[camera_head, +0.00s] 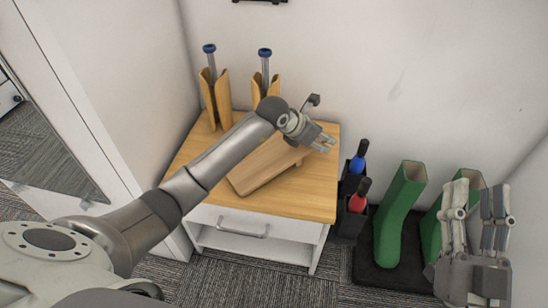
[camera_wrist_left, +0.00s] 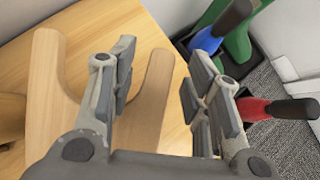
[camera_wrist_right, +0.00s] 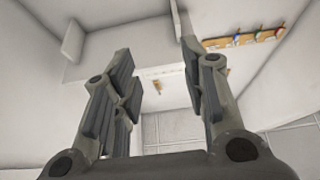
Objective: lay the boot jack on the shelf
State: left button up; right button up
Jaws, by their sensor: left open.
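The boot jack (camera_head: 265,166) is a pale wooden board lying on the wooden top of the white cabinet (camera_head: 312,205). In the left wrist view its forked end (camera_wrist_left: 45,75) shows two prongs with a rounded notch between them. My left gripper (camera_head: 326,143) is open at the forked end, near the top's right edge. In the left wrist view the right prong shows between its fingers (camera_wrist_left: 160,85); contact cannot be told. My left arm hides part of the board in the head view. My right gripper (camera_head: 480,200) is open and empty at the right.
Two wooden boot trees with blue knobs (camera_head: 215,90) (camera_head: 265,80) stand at the cabinet's back. Black holders with a blue-necked (camera_head: 358,160) and a red-necked item (camera_head: 360,195) stand at its right. Green boots (camera_head: 400,215) stand on a dark tray. A drawer handle (camera_head: 243,228) faces forward.

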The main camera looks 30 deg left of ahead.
pick_arm(q)
jog(key=shift+w+d+f, duration=0.2)
jog(key=shift+w+f, duration=0.15)
pick_arm(e)
jog(key=shift+s+r+t, duration=0.5)
jog(key=shift+r+t, duration=0.1)
jog(key=shift+r, duration=0.2)
pick_arm(q)
jog(key=shift+c, duration=0.4)
grip_shut()
